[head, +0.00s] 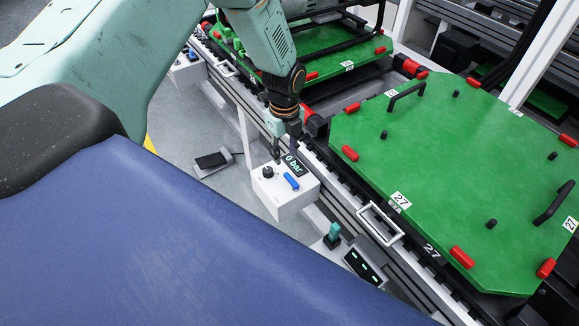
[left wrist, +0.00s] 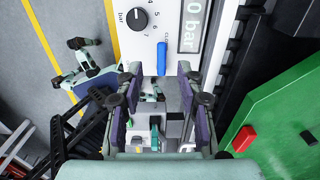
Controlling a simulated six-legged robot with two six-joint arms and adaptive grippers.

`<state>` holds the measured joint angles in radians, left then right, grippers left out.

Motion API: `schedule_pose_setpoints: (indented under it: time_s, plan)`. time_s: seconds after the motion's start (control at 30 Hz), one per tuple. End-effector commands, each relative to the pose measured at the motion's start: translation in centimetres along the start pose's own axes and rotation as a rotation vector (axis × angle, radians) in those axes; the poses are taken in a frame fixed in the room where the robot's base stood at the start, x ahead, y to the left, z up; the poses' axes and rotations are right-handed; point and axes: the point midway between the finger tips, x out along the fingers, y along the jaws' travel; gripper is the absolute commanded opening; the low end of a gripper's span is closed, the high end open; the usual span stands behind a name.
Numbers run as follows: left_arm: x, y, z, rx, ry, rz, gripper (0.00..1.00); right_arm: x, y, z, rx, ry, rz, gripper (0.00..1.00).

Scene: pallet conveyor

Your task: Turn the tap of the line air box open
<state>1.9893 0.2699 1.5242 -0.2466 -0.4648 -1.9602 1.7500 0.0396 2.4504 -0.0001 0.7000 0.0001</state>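The line air box (head: 285,200) is a white box on the side of the conveyor. Its blue tap handle (head: 292,181) sits beside a black knob (head: 268,171) and a display (head: 294,164) reading 0 bar. In the left wrist view the blue tap handle (left wrist: 161,58) lies lengthwise in the picture, just beyond the fingertips. My left gripper (head: 287,150) points down over the box at its display side. In the left wrist view the left gripper (left wrist: 158,84) is open, with nothing between its fingers. The fingers look apart from the tap. My right gripper is not in view.
A large green pallet (head: 440,150) with red corner blocks and black handles lies on the conveyor, right of the box. A grey pedal (head: 212,161) is on the floor to the left. A teal-handled control (head: 333,233) stands in front of the box.

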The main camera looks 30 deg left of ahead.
Motion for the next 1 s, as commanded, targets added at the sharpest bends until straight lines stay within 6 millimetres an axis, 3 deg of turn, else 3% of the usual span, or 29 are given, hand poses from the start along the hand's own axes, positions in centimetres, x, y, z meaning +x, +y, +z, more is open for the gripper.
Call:
schedule_pose_setpoints:
  time_s: [0.17,0.6,1.0]
  plan:
    - [1.0,0.1,0.0,0.030,0.001,0.002,0.38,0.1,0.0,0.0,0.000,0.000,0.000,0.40]
    - [7.1,-0.4,0.0,0.030,0.000,0.000,0.38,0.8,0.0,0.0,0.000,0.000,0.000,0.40]
    - [7.8,-0.5,0.1,0.030,0.000,-0.002,0.38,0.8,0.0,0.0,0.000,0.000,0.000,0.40]
